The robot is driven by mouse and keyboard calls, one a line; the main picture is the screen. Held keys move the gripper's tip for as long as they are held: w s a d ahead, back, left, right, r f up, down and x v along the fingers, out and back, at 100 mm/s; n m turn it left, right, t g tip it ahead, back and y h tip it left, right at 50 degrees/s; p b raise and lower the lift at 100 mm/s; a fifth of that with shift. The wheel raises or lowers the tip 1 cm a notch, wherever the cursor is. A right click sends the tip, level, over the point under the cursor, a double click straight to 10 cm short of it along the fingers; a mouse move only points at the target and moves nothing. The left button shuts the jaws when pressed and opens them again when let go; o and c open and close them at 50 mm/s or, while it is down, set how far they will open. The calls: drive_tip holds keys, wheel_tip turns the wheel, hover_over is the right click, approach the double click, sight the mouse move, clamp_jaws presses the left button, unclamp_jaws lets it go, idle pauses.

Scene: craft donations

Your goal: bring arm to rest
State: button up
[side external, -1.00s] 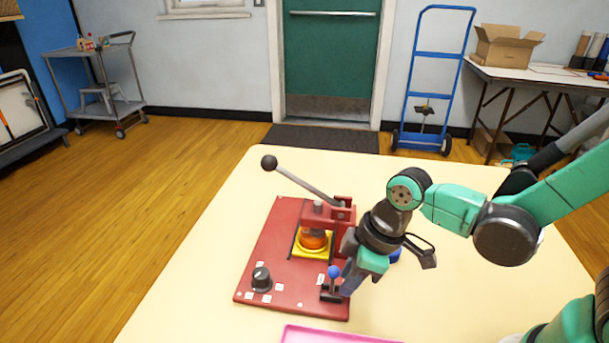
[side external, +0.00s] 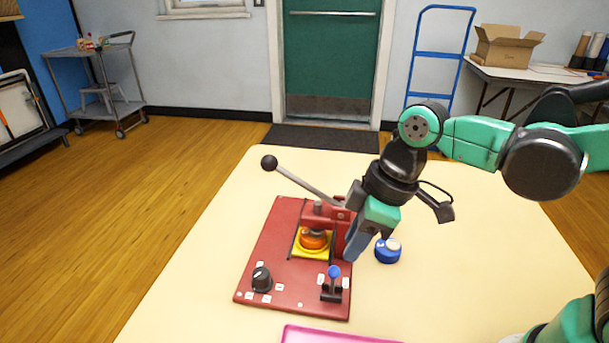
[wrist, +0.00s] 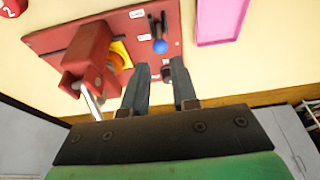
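My gripper (side external: 352,252) hangs above the right side of the red press board (side external: 272,235), beside the press's red upright. Its two fingers show apart in the wrist view (wrist: 159,64), with nothing between them. The press has a black-knobbed handle (side external: 300,180) slanting up to the left. An orange round piece (side external: 313,240) sits under the press head on a yellow plate. A blue-tipped lever (side external: 334,273) stands at the board's front right, clear of my fingers; it also shows in the wrist view (wrist: 159,45).
A blue and white round item (side external: 388,252) lies on the cream table (side external: 455,255) right of the board. A pink tray (side external: 330,337) is at the front edge of view. A black dial (side external: 261,279) is at the board's front left. The table's right side looks clear.

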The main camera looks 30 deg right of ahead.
drive_tip(key=d+r+m+t+h, duration=0.2)
drive_tip(key=d+m+t, duration=0.2)
drive_tip(key=d+m, duration=0.5)
drive_tip(key=shift+w+t, duration=0.3)
drive_tip(key=shift+t, duration=0.1)
drive_tip(key=shift+a+r, duration=0.1)
drive_tip(key=c, duration=0.3)
drive_tip(key=shift+a, duration=0.25)
clamp_jaws()
drive_tip(key=s+a+r+n+g, duration=0.1)
drive_tip(key=s+a+n+g, duration=0.1)
drive_tip(key=s+a+n, duration=0.8)
drive_tip(key=shift+a+n+h, duration=0.4)
drive_tip(key=shift+a+n, duration=0.4)
drive_tip(key=shift+n, duration=1)
